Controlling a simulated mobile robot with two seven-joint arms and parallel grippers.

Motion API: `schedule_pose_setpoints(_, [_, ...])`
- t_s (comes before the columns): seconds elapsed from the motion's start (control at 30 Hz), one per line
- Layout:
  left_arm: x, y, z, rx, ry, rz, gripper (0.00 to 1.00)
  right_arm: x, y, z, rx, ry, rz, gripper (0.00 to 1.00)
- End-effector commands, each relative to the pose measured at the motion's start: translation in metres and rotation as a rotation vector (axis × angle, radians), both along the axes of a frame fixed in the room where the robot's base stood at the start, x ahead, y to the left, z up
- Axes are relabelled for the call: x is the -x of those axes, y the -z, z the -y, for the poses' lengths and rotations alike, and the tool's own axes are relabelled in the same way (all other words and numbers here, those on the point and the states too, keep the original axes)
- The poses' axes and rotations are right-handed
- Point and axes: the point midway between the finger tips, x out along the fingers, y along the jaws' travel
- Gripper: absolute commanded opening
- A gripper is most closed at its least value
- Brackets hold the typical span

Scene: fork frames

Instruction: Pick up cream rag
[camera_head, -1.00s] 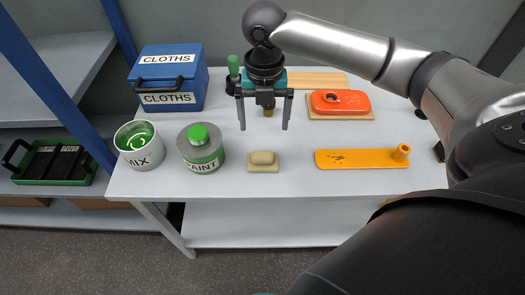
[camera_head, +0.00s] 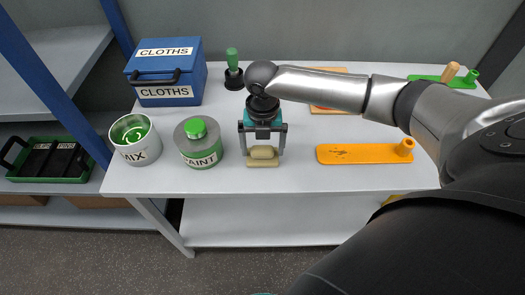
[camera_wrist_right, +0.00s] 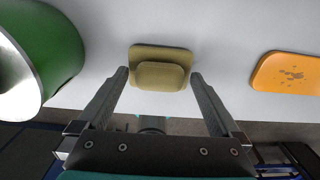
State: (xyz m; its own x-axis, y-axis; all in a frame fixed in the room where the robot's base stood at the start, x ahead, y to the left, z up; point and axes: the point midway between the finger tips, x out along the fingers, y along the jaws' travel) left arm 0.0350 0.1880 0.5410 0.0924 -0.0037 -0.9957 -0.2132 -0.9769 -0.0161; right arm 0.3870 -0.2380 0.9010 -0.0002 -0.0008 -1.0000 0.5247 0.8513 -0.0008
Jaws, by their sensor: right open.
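The cream rag (camera_head: 263,160) is a folded khaki-cream pad with a smaller raised fold on top, lying on the white table near its front edge. In the right wrist view the rag (camera_wrist_right: 160,54) lies between and just beyond the fingertips. My right gripper (camera_head: 262,150) is open and points down over the rag, one finger at each side of the raised part. The right wrist view shows the gripper (camera_wrist_right: 159,75) with nothing held. Whether the fingers touch the rag I cannot tell. My left gripper is not in view.
A grey-green PAINT can (camera_head: 199,153) stands close to the left of the rag, with a MIX pot (camera_head: 136,151) beyond it. An orange board with a peg (camera_head: 350,154) lies to the right. A blue CLOTHS box (camera_head: 165,92) stands at the back left.

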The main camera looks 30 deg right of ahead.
Motion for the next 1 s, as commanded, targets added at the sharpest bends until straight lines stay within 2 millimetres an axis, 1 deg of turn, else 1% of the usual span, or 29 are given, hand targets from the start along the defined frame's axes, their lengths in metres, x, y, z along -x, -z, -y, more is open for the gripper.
schedule_pose_setpoints(0.17, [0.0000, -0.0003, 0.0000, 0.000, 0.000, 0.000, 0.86, -0.0001, -0.0002, 0.0000, 0.001, 0.000, 0.001, 1.00])
schedule_pose_setpoints(0.27, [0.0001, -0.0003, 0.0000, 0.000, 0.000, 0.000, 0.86, -0.0001, -0.0004, 0.0000, 0.001, 0.000, 0.001, 0.90])
schedule_pose_setpoints(0.9, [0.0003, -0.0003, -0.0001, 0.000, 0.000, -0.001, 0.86, -0.0004, -0.0009, 0.0001, 0.000, 0.000, 0.001, 0.18])
schedule_pose_setpoints(0.97, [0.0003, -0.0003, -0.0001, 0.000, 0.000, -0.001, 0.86, -0.0004, -0.0009, 0.0001, 0.000, 0.000, 0.001, 0.11])
schedule_pose_setpoints(1.0, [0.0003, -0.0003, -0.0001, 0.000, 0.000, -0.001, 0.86, -0.0004, -0.0009, 0.0001, 0.000, 0.000, 0.001, 0.11])
